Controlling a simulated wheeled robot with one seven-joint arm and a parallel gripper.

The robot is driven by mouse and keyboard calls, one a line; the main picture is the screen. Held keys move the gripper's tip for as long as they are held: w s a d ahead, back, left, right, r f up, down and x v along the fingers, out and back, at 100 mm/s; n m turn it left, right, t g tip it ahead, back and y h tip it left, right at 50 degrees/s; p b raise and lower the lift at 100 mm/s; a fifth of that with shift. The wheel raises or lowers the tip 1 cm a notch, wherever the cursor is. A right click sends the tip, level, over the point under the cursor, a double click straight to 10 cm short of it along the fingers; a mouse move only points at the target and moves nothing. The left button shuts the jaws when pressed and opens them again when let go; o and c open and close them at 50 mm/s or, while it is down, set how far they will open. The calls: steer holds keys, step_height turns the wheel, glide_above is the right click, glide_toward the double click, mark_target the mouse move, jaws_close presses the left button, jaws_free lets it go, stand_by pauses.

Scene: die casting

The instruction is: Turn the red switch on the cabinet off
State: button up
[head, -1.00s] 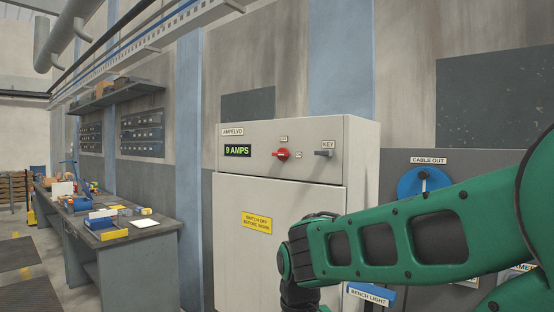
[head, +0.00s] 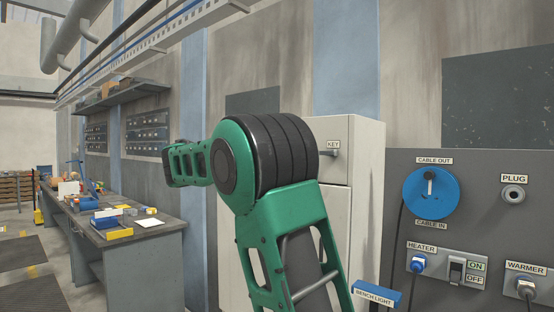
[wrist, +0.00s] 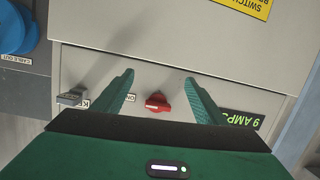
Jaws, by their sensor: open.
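The red switch (wrist: 157,102) is a small rotary knob on the upper panel of the grey cabinet (wrist: 150,25). The wrist view shows it upside down, its grip lying roughly sideways with the ON label beside it. The green display (wrist: 241,119) reads 9 AMPS. My gripper (wrist: 158,79) is open and empty, with one finger on each side of the switch in the picture; I see no contact and cannot tell how far off the panel it is. In the head view my arm covers the switch and display; the cabinet (head: 365,155) shows behind it.
The KEY switch (wrist: 72,97) sits on the same panel, beside the red switch. Right of the cabinet is a grey panel (head: 490,215) with a blue cable dial (head: 430,194) and sockets. A workbench (head: 150,250) with boxes stands at left.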

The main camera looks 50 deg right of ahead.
steer(key=w+a+r+m+g+h, duration=0.1)
steer(key=w+a+r+m+h, duration=0.15)
steer(key=r, duration=0.45)
steer(key=d+n, duration=0.1)
steer(key=d, duration=0.8)
steer(key=shift+d+f, duration=0.25)
steer(key=shift+d, duration=0.05)
steer(key=shift+w, duration=0.1)
steer(key=c, duration=1.1)
